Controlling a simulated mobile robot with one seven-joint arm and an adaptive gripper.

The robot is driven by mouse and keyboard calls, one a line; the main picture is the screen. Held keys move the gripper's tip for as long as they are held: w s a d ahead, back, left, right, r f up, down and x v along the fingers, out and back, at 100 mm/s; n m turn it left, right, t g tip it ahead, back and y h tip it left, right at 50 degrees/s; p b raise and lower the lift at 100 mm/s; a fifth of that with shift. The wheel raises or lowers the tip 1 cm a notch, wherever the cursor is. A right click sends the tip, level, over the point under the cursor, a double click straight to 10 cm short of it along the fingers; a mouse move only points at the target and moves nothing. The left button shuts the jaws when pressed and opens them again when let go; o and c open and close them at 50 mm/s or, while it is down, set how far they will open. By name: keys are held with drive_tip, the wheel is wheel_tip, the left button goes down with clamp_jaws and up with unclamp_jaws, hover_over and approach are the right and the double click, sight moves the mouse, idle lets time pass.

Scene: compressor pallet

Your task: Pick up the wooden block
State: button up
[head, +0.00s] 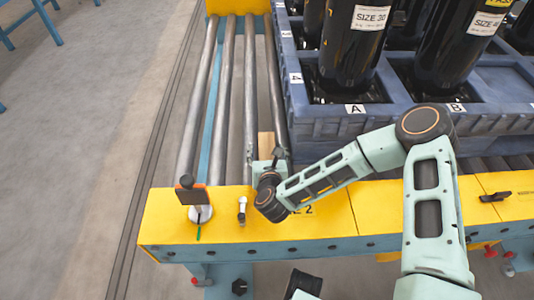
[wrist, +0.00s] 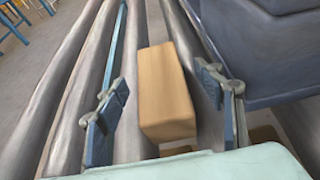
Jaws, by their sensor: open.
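The wooden block (wrist: 164,92) is a light tan rectangular block lying lengthwise on the metal rollers. In the wrist view it sits between the two open fingers of my gripper (wrist: 170,105), with a gap to each finger. In the head view only a small part of the block (head: 266,143) shows, just beyond my gripper (head: 268,160). My gripper points down over the rollers, beside the blue pallet. The wrist housing hides the near end of the gap between the fingers.
The blue pallet (head: 335,125) with black cylinders (head: 352,45) stands right of the block, close to the right finger. Metal rollers (head: 225,90) run on the left. The yellow conveyor end (head: 330,210) carries a small post with an orange-edged plate (head: 190,193).

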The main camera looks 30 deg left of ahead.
drive_tip(key=shift+w+a+f, duration=0.15)
drive_tip(key=shift+w+a, duration=0.1)
drive_tip(key=shift+w, duration=0.15)
drive_tip(key=c, duration=1.3)
drive_tip(key=shift+c, duration=0.4)
